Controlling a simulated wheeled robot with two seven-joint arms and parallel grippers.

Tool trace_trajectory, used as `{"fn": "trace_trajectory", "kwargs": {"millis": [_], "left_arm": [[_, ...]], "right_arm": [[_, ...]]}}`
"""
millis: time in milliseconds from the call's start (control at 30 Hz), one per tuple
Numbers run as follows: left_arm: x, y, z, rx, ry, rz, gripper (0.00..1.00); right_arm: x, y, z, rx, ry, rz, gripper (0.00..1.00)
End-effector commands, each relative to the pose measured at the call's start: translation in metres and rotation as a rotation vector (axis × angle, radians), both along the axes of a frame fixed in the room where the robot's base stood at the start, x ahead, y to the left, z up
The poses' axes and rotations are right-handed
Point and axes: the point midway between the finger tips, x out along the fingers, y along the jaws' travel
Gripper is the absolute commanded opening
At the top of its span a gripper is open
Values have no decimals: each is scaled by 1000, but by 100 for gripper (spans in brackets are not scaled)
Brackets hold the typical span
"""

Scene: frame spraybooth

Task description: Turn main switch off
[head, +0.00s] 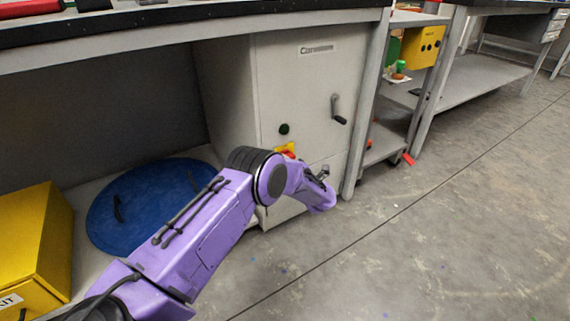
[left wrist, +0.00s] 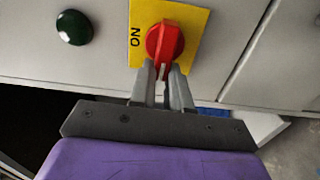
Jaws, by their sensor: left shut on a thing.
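The main switch (left wrist: 165,42) is a red rotary knob on a yellow plate with the word ON at its left in the left wrist view. The knob's ridge runs nearly up and down there, with a pale mark at its lower end. My left gripper (left wrist: 163,75) has its two fingers on either side of the ridge's lower end and is shut on it. In the head view the yellow plate (head: 284,147) shows on the front of the grey cabinet (head: 305,90), partly hidden by my purple left arm. My right gripper is in neither view.
A dark green round button (left wrist: 74,27) sits left of the switch; it also shows in the head view (head: 284,129). A dark lever handle (head: 338,110) is higher on the cabinet door. A blue disc (head: 130,215) and yellow box (head: 35,240) lie left.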

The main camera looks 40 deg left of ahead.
Motion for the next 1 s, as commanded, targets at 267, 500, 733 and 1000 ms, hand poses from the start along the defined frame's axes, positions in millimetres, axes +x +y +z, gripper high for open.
{"fn": "trace_trajectory", "kwargs": {"millis": [267, 500, 733, 1000], "left_arm": [[-1, 1, -3, -17, -36, 4, 0], [-1, 1, -3, -18, -39, 4, 0], [-1, 1, -2, -18, -38, 4, 43], [0, -2, -1, -17, -38, 0, 43]], "right_arm": [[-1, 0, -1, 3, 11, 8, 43], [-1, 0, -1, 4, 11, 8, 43], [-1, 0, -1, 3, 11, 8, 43], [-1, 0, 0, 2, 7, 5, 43]]}}
